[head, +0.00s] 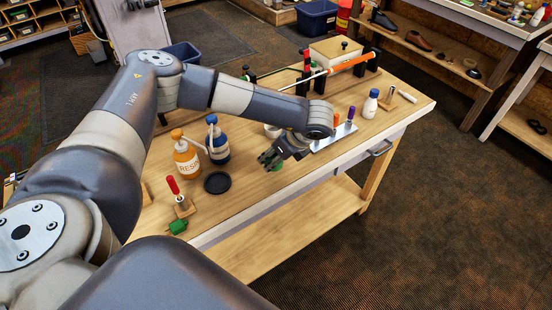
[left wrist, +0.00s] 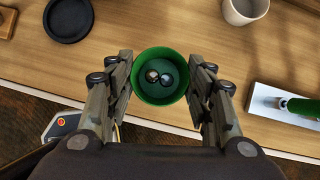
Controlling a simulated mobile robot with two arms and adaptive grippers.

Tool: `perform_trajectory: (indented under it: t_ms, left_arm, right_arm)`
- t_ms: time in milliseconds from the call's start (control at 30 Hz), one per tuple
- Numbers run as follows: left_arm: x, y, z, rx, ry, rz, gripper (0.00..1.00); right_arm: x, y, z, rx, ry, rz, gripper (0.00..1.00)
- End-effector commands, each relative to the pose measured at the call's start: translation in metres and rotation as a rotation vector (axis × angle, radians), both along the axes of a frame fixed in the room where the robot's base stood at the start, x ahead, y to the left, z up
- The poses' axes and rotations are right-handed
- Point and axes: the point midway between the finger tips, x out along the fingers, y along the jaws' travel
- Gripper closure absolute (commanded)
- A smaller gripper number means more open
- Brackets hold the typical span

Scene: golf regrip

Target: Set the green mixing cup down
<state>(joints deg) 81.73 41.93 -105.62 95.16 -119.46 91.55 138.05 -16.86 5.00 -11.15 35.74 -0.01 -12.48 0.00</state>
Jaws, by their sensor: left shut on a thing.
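The green mixing cup (left wrist: 160,94) sits between the fingers of my left gripper (left wrist: 160,82) in the left wrist view. The fingers press on its two sides, and its open top faces the camera. Two small round spots, one dark and one lighter, show inside it. In the head view my left gripper (head: 269,161) is low over the front part of the workbench (head: 246,200), with only a little of the green cup (head: 278,167) showing. I cannot tell whether the cup's bottom touches the wood. My right gripper is not in view.
A black round dish (head: 217,183) lies left of the gripper. An orange bottle (head: 187,163) and a blue bottle (head: 218,146) stand behind that dish. A pale cup (left wrist: 244,9) is behind the green cup. A metal tray (left wrist: 262,96) is to the right. Bare wood surrounds the cup.

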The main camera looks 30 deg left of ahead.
Motion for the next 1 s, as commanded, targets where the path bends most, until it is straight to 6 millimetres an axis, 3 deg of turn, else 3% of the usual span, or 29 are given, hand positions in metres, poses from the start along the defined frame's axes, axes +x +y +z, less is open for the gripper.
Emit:
perform_trajectory:
  t_ms: [133,333,767,800,867,1000]
  left_arm:
    - [0.004,0.0,-0.003,0.001,0.002,0.0,0.68]
    - [0.003,0.0,-0.029,0.002,0.002,0.0,0.68]
    - [0.003,0.0,-0.041,0.0,0.0,0.002,0.68]
    - [0.004,0.0,-0.039,0.0,-0.001,0.002,0.45]
    - [0.004,0.0,-0.038,0.0,-0.001,0.002,0.31]
    - [0.004,0.0,-0.038,0.0,0.0,0.001,0.31]
  right_arm:
    - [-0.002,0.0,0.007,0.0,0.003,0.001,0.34]
    - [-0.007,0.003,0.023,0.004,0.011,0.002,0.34]
    - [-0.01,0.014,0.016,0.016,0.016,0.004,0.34]
    - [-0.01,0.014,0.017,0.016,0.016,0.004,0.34]
    - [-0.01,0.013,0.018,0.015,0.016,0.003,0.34]
    - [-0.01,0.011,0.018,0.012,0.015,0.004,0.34]
